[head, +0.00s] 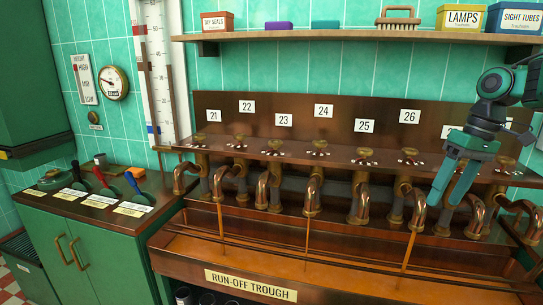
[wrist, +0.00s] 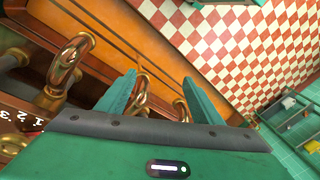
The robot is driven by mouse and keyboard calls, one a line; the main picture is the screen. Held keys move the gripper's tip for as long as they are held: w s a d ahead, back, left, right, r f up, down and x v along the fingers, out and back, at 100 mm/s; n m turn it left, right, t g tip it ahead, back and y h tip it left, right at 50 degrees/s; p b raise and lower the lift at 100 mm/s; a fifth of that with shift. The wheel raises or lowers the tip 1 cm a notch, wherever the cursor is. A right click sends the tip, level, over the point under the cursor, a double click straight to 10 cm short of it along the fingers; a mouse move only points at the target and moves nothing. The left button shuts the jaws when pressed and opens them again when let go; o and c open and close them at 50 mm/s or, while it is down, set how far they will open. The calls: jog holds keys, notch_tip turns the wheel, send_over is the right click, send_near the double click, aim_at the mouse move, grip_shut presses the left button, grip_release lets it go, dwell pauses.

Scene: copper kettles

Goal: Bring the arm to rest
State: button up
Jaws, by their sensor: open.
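My gripper (head: 455,182) is at the right of the head view, pointing down in front of the row of copper spouts. Its two green fingers are apart with nothing between them. In the wrist view the open fingers (wrist: 163,92) show with a copper spout (wrist: 141,97) beyond them. I cannot tell how far the fingers are from that spout. My arm comes in from the right edge and hides part of the panel at the right end of the row.
Numbered copper taps and spouts (head: 312,192) line the wooden bench above the run-off trough (head: 250,285). A shelf (head: 330,38) with tins and a brush runs above. A green cabinet (head: 95,250) with coloured levers stands left. Checkered floor (wrist: 235,50) is open in the wrist view.

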jog(key=s+f+m+h, duration=0.1)
jog(key=s+f+m, duration=0.4)
jog(key=s, duration=0.8)
jog(key=s+f+m+h, duration=0.1)
jog(key=s+f+m, duration=0.4)
jog(key=s, duration=0.8)
notch_tip(320, 180, down, 3)
jog(key=shift+a+f, duration=0.15)
jog(key=shift+a, duration=0.3)
